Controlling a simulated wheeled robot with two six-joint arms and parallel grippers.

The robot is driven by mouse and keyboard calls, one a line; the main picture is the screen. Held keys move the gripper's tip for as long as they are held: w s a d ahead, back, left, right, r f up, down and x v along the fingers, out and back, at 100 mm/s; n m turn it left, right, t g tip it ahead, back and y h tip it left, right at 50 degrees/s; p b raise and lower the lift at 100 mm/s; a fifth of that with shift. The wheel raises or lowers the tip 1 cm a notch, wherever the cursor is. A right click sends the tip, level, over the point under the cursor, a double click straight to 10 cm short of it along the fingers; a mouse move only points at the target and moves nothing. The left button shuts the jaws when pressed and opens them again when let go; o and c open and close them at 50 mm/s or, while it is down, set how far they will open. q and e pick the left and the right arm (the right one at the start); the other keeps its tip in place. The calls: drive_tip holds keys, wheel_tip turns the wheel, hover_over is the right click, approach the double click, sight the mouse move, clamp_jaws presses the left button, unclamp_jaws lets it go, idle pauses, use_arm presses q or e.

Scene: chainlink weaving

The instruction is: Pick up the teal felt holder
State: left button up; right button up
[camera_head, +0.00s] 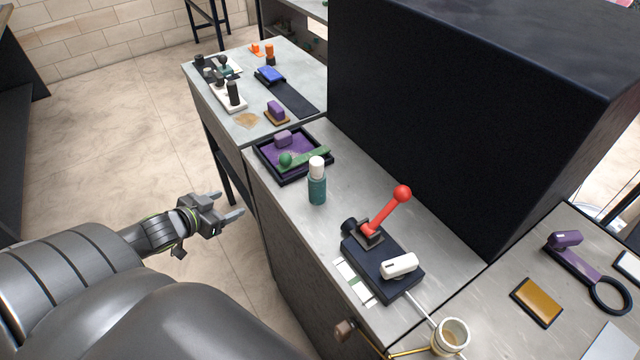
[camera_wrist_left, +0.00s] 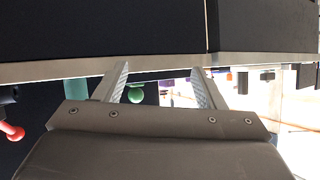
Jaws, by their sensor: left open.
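The thing that best fits the teal felt holder is an upright teal cylinder (camera_head: 317,189) with a white top, standing on the grey counter near its left edge. A teal shape, likely the same thing, shows partly behind a finger in the left wrist view (camera_wrist_left: 76,88). My left gripper (camera_head: 231,204) is open and empty, left of the counter and apart from the teal cylinder. Its two fingers also show spread in the left wrist view (camera_wrist_left: 160,68). My right gripper is not in view.
A black tray (camera_head: 259,162) with purple lining holds a green-knobbed tool, behind the cylinder. A dark press (camera_head: 383,265) with a red-knobbed lever (camera_head: 402,193) stands in front. A large black box (camera_head: 440,110) closes off the right. Floor is free around my left gripper.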

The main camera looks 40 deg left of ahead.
use_arm(q)
drive_tip(key=d+r+m+h+p, duration=0.1)
drive_tip(key=d+r+m+h, duration=0.3)
drive_tip(key=d+r, duration=0.8)
drive_tip(key=n+h+b, duration=0.1)
drive_tip(key=b, duration=1)
approach(309, 180)
drive_tip(key=x, duration=0.5)
drive_tip(key=shift+w, duration=0.1)
drive_tip(key=shift+x, duration=3.5)
drive_tip(key=shift+d, duration=0.15)
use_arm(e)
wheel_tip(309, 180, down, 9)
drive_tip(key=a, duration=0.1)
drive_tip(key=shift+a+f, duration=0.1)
use_arm(q)
drive_tip(key=shift+r, duration=0.1)
drive_tip(key=c, duration=1.2)
